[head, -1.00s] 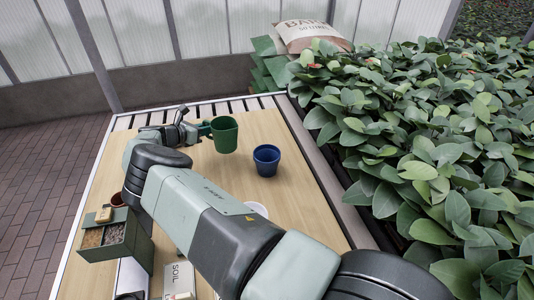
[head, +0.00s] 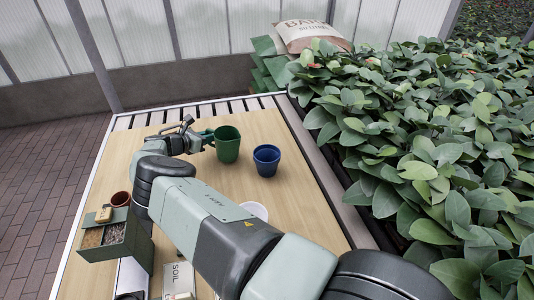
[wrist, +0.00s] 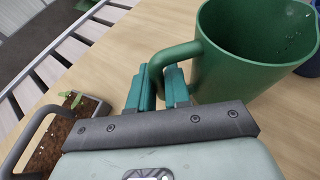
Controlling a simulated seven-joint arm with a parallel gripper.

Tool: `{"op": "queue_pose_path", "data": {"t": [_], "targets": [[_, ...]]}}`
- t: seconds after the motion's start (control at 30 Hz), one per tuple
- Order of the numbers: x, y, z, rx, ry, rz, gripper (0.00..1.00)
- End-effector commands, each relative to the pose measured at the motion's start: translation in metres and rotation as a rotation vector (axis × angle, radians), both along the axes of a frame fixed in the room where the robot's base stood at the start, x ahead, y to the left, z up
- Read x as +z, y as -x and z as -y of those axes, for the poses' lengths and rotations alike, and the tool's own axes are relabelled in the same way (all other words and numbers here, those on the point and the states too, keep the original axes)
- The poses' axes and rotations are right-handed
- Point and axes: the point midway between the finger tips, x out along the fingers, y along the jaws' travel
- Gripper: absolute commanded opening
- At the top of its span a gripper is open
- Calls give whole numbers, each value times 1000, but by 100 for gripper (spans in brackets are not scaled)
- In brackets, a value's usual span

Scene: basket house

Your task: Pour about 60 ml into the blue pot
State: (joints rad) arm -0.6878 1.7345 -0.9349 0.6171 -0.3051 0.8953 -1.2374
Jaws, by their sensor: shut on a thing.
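A green jug (head: 227,148) with a side handle is near the far end of the wooden table, roughly upright. It also shows at the top right of the wrist view (wrist: 240,60), where its inside wall shows but no liquid level. My gripper (head: 209,138) is shut on the jug's handle from the left; its teal fingers (wrist: 160,85) close around the handle in the wrist view. The blue pot (head: 267,165) stands upright on the table just right of the jug, with a small gap between them in the head view. Its edge shows at the far right of the wrist view (wrist: 312,65).
A white dish (head: 257,209) is partly behind my arm. A soil tray with a seedling (wrist: 70,125) is left of my gripper. Dense leaves border the right.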

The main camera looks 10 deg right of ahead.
Motion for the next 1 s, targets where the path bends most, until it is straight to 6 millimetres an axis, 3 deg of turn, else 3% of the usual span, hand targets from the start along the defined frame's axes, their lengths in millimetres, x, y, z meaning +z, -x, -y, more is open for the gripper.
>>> {"op": "queue_pose_path", "data": {"t": [0.47,1.0], "targets": [[37,15,17,-1,-212,169,0],[88,41,51,-2,-504,396,0]]}}
